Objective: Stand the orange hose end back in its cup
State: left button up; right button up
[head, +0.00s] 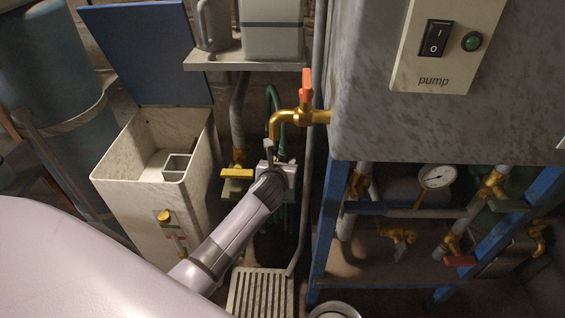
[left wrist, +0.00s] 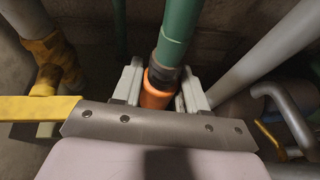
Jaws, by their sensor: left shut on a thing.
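The orange hose end (left wrist: 157,92) is between the jaws of my left gripper (left wrist: 160,94), which is shut on it. A dark collar joins it to the green hose (left wrist: 178,36), which runs upward. In the head view, my left gripper (head: 277,168) is below the brass spout, in front of the wall. The green hose (head: 271,93) shows there as an arch behind the spout, and the orange end is hidden. I cannot identify the cup for certain. A round metal rim (head: 335,310) shows at the bottom edge. My right gripper is not in view.
An open cream bin (head: 135,205) with a small square insert (head: 178,166) stands left. A yellow valve handle (head: 237,173) is close to my left gripper. A grey vertical pipe (head: 313,150) and blue frame (head: 322,235) stand right. A slatted grate (head: 260,292) lies below.

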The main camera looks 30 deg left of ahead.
pick_arm(q)
jog(key=o, duration=1.2)
jog(key=shift+r, duration=0.1)
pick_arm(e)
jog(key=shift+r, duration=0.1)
